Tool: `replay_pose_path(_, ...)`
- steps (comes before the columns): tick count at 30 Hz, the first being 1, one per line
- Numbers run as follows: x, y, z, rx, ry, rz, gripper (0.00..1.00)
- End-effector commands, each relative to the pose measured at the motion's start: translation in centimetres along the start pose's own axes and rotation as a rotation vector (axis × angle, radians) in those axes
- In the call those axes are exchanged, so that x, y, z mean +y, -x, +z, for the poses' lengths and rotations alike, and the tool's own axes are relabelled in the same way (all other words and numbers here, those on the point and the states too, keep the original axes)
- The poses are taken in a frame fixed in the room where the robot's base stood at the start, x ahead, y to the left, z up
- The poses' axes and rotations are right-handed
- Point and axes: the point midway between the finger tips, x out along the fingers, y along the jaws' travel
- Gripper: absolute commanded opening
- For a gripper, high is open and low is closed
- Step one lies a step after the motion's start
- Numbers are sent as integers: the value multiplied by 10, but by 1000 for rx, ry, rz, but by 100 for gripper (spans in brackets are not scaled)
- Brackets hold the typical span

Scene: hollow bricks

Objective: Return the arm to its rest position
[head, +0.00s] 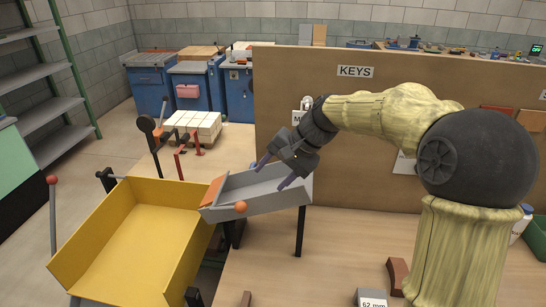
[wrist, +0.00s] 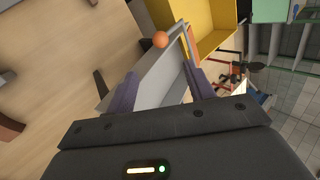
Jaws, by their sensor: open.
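My arm reaches in from the right in the head view, bent over the bench. My gripper (head: 275,172) is open and points down over the grey sloping chute (head: 262,198). Its two fingers are apart, with a finger over each side of the chute. In the wrist view my gripper (wrist: 158,88) shows both fingers spread, with the grey chute (wrist: 150,75) between and beyond them. I cannot tell whether a finger touches the chute. No object is held. An orange ball (head: 240,206) is at the chute's front edge, and it also shows in the wrist view (wrist: 161,39).
A yellow tray (head: 135,235) stands left of the chute. Behind are a stack of white blocks (head: 193,126) and red-handled levers (head: 188,142). A brown board (head: 345,110) marked KEYS stands behind my arm. A brown block (head: 397,272) and a "62 mm" box (head: 371,297) sit at the front.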

Motion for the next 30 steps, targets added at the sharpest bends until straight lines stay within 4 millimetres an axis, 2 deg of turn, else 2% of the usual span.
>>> replay_pose_path(2, 10, -4, 3, 12, 8, 28, 53)
replay_pose_path(5, 36, -10, 9, 47, 29, 95, 53)
replay_pose_path(9, 92, -17, 23, 111, 87, 230, 53)
replay_pose_path(14, 158, -16, 48, 170, 175, 375, 53)
replay_pose_path(18, 211, -12, 77, 197, 264, 477, 53)
replay_pose_path(21, 240, -10, 98, 206, 324, 526, 53)
replay_pose_path(25, 262, -8, 116, 208, 371, 557, 53)
replay_pose_path(30, 266, -8, 119, 209, 384, 563, 53)
